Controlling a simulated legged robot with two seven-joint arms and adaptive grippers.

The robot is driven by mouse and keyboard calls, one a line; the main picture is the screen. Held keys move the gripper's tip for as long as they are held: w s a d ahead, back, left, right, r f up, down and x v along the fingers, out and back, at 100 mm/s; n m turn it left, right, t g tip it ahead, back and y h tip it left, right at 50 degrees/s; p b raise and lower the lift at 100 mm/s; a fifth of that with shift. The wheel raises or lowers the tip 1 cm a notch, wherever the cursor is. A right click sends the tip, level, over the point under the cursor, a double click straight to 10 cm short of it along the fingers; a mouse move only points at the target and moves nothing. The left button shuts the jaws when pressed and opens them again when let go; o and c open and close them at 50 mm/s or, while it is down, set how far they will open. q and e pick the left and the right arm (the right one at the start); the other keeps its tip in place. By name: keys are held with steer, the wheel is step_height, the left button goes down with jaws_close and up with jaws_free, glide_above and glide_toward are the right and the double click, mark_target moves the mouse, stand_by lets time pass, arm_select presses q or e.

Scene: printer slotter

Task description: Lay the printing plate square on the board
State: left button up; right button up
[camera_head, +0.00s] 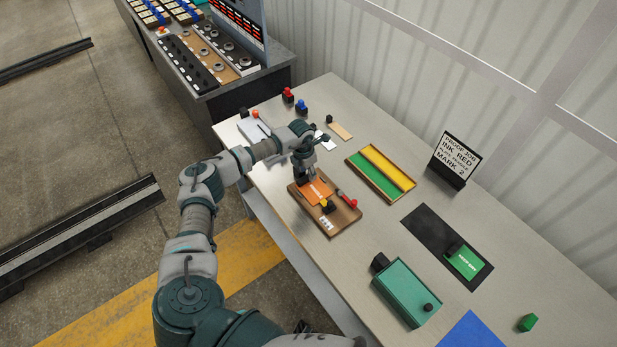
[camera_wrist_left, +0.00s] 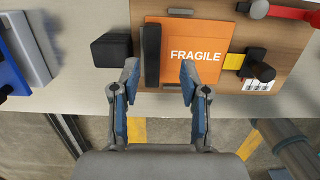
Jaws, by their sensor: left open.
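The orange plate marked FRAGILE (camera_head: 316,192) lies on the brown wooden board (camera_head: 345,216), and a black bar grip stands along its left side in the left wrist view (camera_wrist_left: 151,55). My left gripper (camera_head: 306,178) is over the plate's far-left end. In the left wrist view the left gripper (camera_wrist_left: 159,74) is open, its fingertips on either side of the bar and apart from it. A yellow piece with a black knob (camera_wrist_left: 233,61) meets the plate's right edge. I cannot tell whether the plate lies flat. My right gripper is not in view.
A red-handled lever (camera_head: 348,199) is on the board's right side. A green and yellow tray (camera_head: 381,172), a sign (camera_head: 455,158), a black mat (camera_head: 425,224) with a green plate (camera_head: 467,262) and a teal box (camera_head: 405,290) stand to the right. Bare table lies between them.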

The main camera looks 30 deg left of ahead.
arm_select(q)
step_height(320, 180, up, 8)
steer(key=s+b, duration=0.1)
steer(key=shift+a, duration=0.25)
